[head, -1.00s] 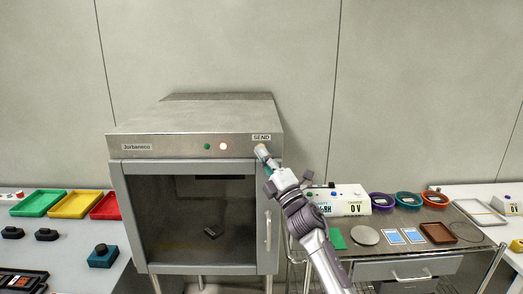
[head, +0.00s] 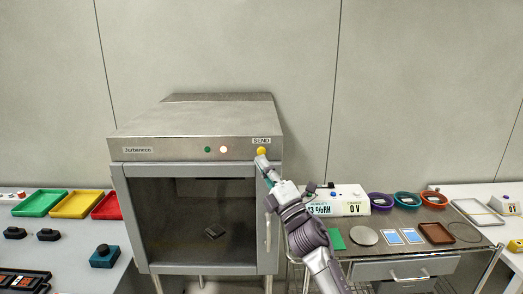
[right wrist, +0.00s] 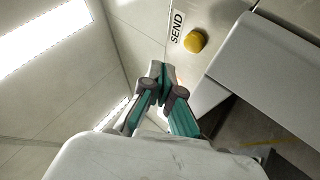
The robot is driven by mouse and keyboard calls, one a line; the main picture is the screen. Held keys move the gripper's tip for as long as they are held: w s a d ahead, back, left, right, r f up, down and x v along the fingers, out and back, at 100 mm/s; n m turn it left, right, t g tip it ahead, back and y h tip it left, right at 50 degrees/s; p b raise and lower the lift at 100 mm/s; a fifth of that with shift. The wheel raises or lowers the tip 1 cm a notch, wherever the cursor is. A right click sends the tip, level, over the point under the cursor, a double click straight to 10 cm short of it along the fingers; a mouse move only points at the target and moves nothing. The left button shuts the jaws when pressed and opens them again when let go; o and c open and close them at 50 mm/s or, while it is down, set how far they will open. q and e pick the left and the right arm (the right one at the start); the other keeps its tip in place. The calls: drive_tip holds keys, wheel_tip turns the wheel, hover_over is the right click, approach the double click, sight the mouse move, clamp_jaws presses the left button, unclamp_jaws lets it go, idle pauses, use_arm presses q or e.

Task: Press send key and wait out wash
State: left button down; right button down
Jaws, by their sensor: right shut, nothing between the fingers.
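The steel cabinet (head: 138,168) stands in the middle with its glass-fronted door shut. The yellow SEND key (head: 261,151) sits at the right end of its top panel under the SEND label (head: 261,141); the key also shows in the right wrist view (right wrist: 195,41). A green lamp (head: 207,150) and a bright whitish-red lamp (head: 224,149) are on the same panel. A small dark piece (head: 214,231) lies inside the cabinet. My right gripper (head: 262,160) is shut and empty, its tips just below the key and apart from it in the right wrist view. My left gripper is not in view.
The door handle (head: 268,231) is just below my right gripper. A steel cart (head: 402,251) with a meter (head: 345,202), coloured rings and trays stands to the right. A left table holds green (head: 39,203), yellow and red trays. The wall is behind.

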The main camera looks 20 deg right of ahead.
drive_tip(key=shift+s+a, duration=0.2)
drive_tip(key=shift+s, duration=0.4)
drive_tip(key=shift+s+a, duration=0.15)
drive_tip(key=shift+s, duration=0.4)
drive_tip(key=shift+f, duration=0.1)
